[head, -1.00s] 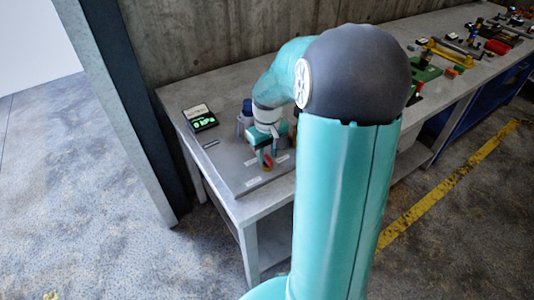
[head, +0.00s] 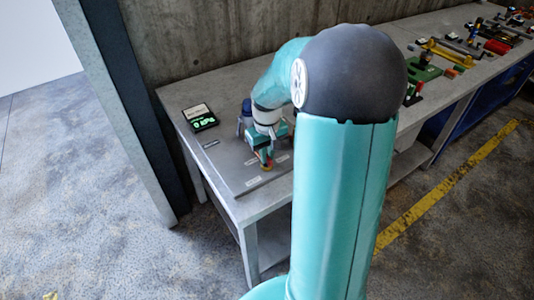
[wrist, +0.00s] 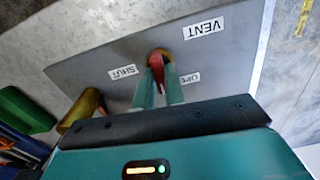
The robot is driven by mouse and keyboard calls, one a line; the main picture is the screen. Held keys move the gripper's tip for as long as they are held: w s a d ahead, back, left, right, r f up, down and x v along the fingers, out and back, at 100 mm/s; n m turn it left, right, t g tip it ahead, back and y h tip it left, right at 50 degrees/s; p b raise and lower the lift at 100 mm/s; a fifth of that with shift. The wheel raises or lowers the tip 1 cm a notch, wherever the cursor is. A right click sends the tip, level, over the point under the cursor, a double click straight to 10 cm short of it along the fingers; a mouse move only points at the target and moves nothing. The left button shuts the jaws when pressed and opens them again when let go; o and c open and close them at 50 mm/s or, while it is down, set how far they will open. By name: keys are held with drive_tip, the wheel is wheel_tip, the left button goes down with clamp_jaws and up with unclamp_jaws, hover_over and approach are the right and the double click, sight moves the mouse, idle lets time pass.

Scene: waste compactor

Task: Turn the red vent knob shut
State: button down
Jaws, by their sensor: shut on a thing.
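The red vent knob (wrist: 157,70) sits on a round brass-coloured base (wrist: 160,53) on a grey panel (wrist: 90,72). My gripper (wrist: 160,90) is shut on the red knob, with one teal finger on each side of it. In the head view my gripper (head: 266,158) reaches down to the panel near the bench's front, and little of the knob shows. Around the knob are a VENT label (wrist: 203,27), a SHUT label (wrist: 123,72) and an OPEN label (wrist: 190,78), partly covered by a finger. I cannot tell exactly which way the knob points.
A small black display (head: 200,117) with green digits, seemingly 0 kPa, stands at the bench's left end. A blue-topped fitting (head: 245,112) stands just behind my gripper. A brass-coloured part (wrist: 82,108) and a green part (wrist: 25,108) lie nearby. A dark post (head: 135,110) stands left.

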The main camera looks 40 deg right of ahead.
drive_tip(key=m, duration=0.4)
drive_tip(key=shift+m, duration=0.4)
drive_tip(key=m, duration=0.8)
drive_tip(key=shift+m, duration=2.2)
drive_tip(key=shift+r, duration=0.1)
drive_tip(key=c, duration=1.5)
unclamp_jaws()
drive_tip(key=shift+o, duration=0.2)
